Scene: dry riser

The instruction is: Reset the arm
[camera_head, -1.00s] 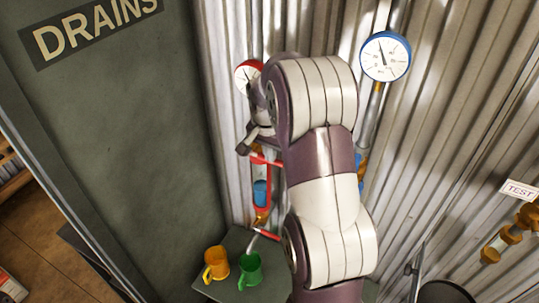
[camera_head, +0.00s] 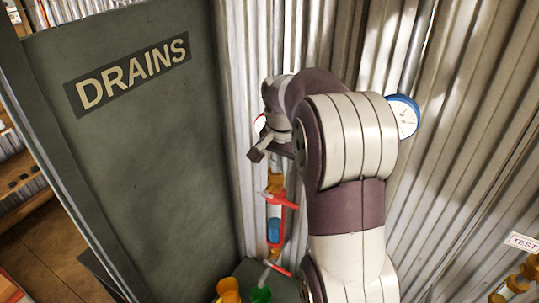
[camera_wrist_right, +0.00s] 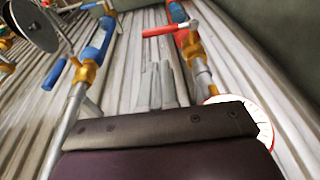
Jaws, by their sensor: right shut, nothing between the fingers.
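My right arm (camera_head: 350,140) is raised and bent in front of the corrugated wall. Its gripper (camera_head: 256,154) points down and left in the head view, near the red pipe with its red-handled valve (camera_head: 280,199). In the right wrist view the two grey fingers (camera_wrist_right: 157,84) are together with nothing between them. They are apart from the red valve handle (camera_wrist_right: 163,31) and the blue-handled pipe (camera_wrist_right: 90,58). My left gripper is not in view.
A red-rimmed gauge (camera_head: 260,123) is partly hidden behind my right wrist. A blue gauge (camera_head: 404,116) stands right of the arm. A dark DRAINS panel (camera_head: 150,170) is at left.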

